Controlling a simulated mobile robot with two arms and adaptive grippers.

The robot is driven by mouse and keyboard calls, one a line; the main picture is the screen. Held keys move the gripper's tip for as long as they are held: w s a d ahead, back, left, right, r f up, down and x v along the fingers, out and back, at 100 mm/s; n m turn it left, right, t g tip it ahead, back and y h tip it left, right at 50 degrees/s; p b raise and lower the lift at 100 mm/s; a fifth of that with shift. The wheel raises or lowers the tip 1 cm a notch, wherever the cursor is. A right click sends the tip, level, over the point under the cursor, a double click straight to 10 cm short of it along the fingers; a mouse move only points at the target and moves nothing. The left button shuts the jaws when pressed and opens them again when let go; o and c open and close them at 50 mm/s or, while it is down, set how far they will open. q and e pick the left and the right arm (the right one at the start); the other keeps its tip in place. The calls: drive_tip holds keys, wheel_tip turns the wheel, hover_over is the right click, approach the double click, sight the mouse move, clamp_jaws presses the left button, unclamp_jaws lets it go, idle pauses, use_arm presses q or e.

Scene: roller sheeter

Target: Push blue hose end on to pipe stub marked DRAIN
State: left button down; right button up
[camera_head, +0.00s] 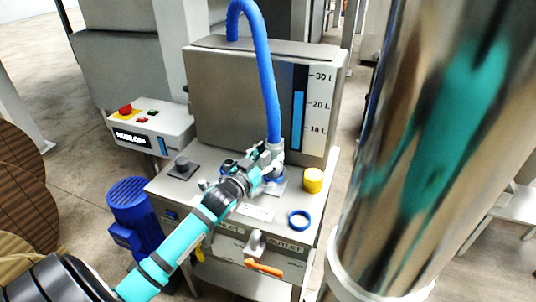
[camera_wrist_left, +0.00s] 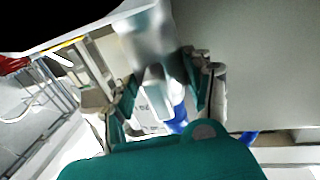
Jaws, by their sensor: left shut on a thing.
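The blue hose (camera_head: 265,70) rises behind the grey tank, arches over its top and comes down the tank's front. It ends in a pale grey cuff (camera_head: 275,150). My left gripper (camera_head: 270,165) is shut on this hose end, just above the machine's top plate. In the left wrist view a grey cylindrical piece (camera_wrist_left: 152,55) lies between the fingers (camera_wrist_left: 163,90), with a bit of blue (camera_wrist_left: 178,118) beyond. Some blue shows below the gripper at the plate, but the fingers hide whether the hose end meets a stub. No DRAIN marking is readable. My right gripper is out of view.
A yellow cap (camera_head: 313,181) and a loose-looking blue ring (camera_head: 299,220) are on the plate to the right. A black knob (camera_head: 182,168) stands left. An orange-handled valve (camera_head: 263,268) is at the front. The tank (camera_head: 240,95) stands close behind. A large shiny cylinder (camera_head: 420,150) fills the right.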

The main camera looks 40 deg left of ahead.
use_arm(q)
drive_tip(key=shift+f, duration=0.3)
idle(0.4)
drive_tip(key=shift+f, duration=0.35)
drive_tip(key=shift+f+b, duration=0.3)
drive_tip(key=shift+b, duration=0.1)
idle(0.3)
drive_tip(key=shift+c, duration=2.2)
unclamp_jaws()
drive_tip(key=shift+f, duration=0.2)
drive_tip(key=s, duration=1.2)
drive_tip(key=shift+d+r, duration=0.15)
drive_tip(key=shift+s, duration=0.1)
